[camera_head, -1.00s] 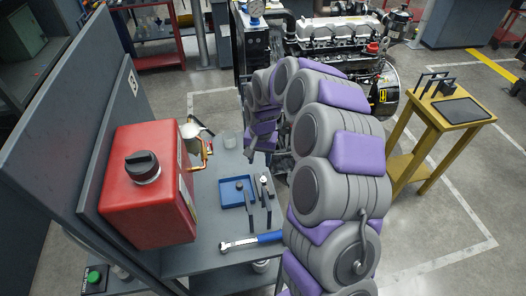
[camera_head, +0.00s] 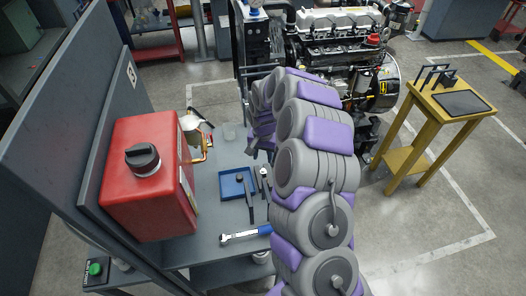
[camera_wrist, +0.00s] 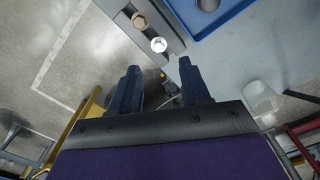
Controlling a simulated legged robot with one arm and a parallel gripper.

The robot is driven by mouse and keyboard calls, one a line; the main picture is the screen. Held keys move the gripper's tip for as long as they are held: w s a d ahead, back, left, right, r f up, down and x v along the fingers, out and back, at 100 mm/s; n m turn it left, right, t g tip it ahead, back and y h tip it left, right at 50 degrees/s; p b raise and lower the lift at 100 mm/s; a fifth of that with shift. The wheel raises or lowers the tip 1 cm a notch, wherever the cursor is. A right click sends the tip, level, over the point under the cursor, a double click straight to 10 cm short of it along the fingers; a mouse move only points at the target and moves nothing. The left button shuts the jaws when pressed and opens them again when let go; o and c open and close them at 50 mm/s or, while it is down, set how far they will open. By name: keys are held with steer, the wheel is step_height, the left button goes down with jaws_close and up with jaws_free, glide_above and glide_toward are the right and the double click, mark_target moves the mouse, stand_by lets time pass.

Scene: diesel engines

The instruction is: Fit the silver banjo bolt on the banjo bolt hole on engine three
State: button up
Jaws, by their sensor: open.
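In the wrist view, a small silver bolt (camera_wrist: 158,45) stands on a dark grey holder bar (camera_wrist: 172,22), beside a bronze-coloured bolt (camera_wrist: 139,21). My gripper (camera_wrist: 160,69) is open and empty. The silver bolt is just beyond the fingertips, roughly between them in the picture; the height gap cannot be told. In the head view, my gripper is hidden or unclear behind my arm. An engine (camera_head: 340,45) with a silver top stands at the back, partly covered by my arm. The banjo bolt hole cannot be made out, nor can the engine's number.
A blue tray (camera_head: 224,185) lies on the grey bench (camera_head: 208,218), with a blue-handled wrench (camera_head: 245,235) in front. A red tank (camera_head: 150,195) stands at left against a grey panel (camera_head: 60,150). A yellow stand (camera_head: 430,115) is at right.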

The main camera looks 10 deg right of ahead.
mark_target(263, 170)
steer(key=shift+f+b, duration=0.4)
steer(key=shift+f, duration=3.2)
steer(key=shift+s+r, duration=0.1)
jaws_close()
steer(key=shift+r+p, duration=1.2)
steer(key=shift+r, duration=2.3)
